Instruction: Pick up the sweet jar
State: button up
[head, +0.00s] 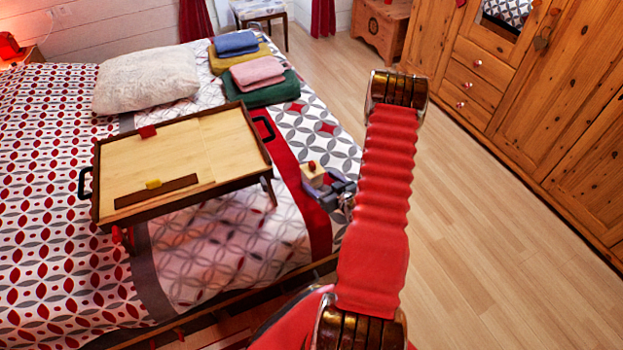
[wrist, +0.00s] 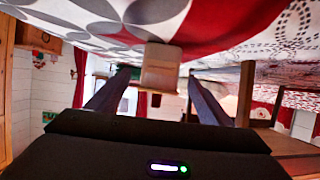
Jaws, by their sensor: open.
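The sweet jar (head: 312,174) is a small pale, box-like jar with a red knob on top. It stands on the red band of the bedspread, right of the wooden bed tray. In the wrist view, which looks upside down, the jar (wrist: 161,68) shows as a pale block against the bedspread. My gripper (head: 327,188) is low beside the jar, at the bed's right side. In the wrist view my gripper (wrist: 160,75) is open, with one finger on each side of the jar. I cannot tell whether either finger touches it.
The bed tray (head: 228,140) on legs stands left of the jar, holding a dark strip and small red and yellow pieces. Folded towels (head: 262,94) and a white pillow (head: 147,78) lie farther back. Clear floor (head: 480,230) and a wooden wardrobe (head: 550,110) are at right.

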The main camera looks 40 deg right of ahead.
jog(key=shift+w+d+f, duration=0.1)
jog(key=shift+w+f, duration=0.15)
jog(key=shift+w, duration=0.35)
jog(key=shift+w, duration=0.1)
jog(key=shift+x, duration=2.55)
jog(key=shift+c, duration=0.2)
jog(key=shift+r, duration=0.1)
grip_shut()
